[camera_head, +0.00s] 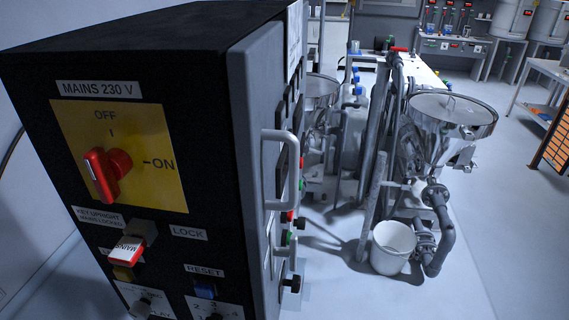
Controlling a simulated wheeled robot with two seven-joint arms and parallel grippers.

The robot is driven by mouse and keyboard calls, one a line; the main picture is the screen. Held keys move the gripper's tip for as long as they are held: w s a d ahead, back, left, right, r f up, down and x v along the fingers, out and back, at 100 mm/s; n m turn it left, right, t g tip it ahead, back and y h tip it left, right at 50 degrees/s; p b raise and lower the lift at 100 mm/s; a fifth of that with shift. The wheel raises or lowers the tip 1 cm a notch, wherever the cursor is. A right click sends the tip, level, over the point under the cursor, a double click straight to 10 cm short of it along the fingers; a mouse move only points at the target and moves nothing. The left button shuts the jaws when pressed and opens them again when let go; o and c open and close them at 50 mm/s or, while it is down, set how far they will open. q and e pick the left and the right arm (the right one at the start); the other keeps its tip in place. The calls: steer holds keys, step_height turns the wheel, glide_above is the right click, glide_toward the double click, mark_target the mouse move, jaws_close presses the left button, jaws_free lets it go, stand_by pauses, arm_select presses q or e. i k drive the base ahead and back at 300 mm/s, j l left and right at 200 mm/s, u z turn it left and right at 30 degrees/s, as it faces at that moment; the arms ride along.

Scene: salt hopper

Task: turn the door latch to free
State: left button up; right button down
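A tall black control cabinet (190,75) fills the left of the head view. A grey door or panel edge (247,110) runs down its right side and carries a pale bar handle (281,170). A small black knob (292,284) sticks out low on that side; I cannot tell whether it is the door latch. No latch marked "free" can be read, and the cabinet's lowest part is cut off by the frame. Neither gripper is in view.
The cabinet front has a red rotary switch (105,172) on a yellow plate, a red-and-white tag (127,250) at the lock, and a blue reset button (204,289). A steel hopper (447,125) and white bucket (392,247) stand right.

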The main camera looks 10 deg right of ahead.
mark_target(290, 254)
steer(key=i+l, duration=0.1)
steer(key=l, duration=0.2)
steer(key=l+u, duration=0.1)
steer(key=u, duration=0.3)
steer(key=l+u, duration=0.15)
steer(key=u, duration=0.25)
steer(key=l+u, duration=0.15)
steer(key=u, duration=0.25)
steer(key=l+u, duration=0.15)
steer(key=u, duration=0.2)
steer(key=k+l+u, duration=0.2)
steer(key=l, duration=0.2)
steer(key=l+u, duration=0.15)
steer(key=l, duration=0.25)
steer(key=k+l+u, duration=0.2)
steer(key=l, duration=0.15)
steer(key=k+l+u, duration=0.2)
steer(key=l, duration=0.15)
steer(key=l+u, duration=0.2)
steer(key=l, duration=0.15)
steer(key=k+l, duration=0.4)
steer(key=l, duration=0.15)
steer(key=k+l, duration=0.35)
steer(key=l, duration=0.15)
